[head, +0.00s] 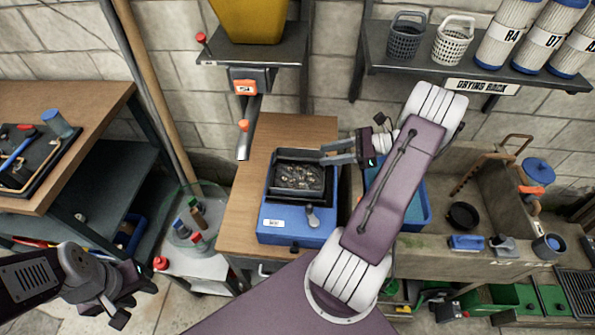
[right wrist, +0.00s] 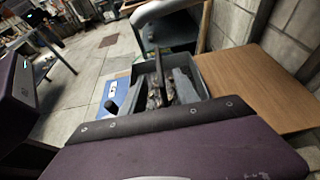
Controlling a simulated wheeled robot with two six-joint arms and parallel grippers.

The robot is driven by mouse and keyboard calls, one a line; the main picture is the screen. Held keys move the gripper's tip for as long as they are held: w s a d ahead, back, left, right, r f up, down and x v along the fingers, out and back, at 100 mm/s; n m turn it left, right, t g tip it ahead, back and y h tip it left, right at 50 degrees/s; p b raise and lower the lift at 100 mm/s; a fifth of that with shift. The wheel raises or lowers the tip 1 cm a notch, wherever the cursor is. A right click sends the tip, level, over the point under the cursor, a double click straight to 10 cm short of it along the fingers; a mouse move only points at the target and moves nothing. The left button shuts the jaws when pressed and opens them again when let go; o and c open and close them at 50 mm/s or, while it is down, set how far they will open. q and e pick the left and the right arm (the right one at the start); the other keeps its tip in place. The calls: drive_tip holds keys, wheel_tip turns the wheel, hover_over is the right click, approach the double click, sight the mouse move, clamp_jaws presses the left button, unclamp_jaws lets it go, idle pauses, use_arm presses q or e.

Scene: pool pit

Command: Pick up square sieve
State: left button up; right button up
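The square sieve (head: 297,157) appears to be the dark square frame with brown gravelly bits inside, seated on a blue machine (head: 290,230) on the wooden bench. A grey tray-like frame with dark contents, likely the sieve, also shows in the right wrist view (right wrist: 205,82). My right gripper (head: 322,154) reaches in from the right at the sieve's back right corner. Its two fingers look apart with a gap between them; whether they touch the rim is unclear. My left gripper (head: 140,302) is low at the left, away from the bench, with fingers apart and empty.
A yellow hopper (head: 250,18) and its chute stand behind the machine. A blue tub (head: 415,207) lies right of the bench, partly behind my right arm. A drying rack shelf (head: 400,58) is above right. Bare bench wood (head: 242,200) shows left of the machine.

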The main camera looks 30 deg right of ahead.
sight(303, 159)
drive_tip(key=x, duration=0.3)
drive_tip(key=shift+w+a, duration=0.3)
drive_tip(key=shift+w, duration=0.05)
drive_tip(key=p+x, duration=0.1)
drive_tip(key=x, duration=0.5)
drive_tip(key=shift+s+f, duration=0.1)
drive_tip(key=shift+s, duration=0.05)
clamp_jaws()
idle(0.8)
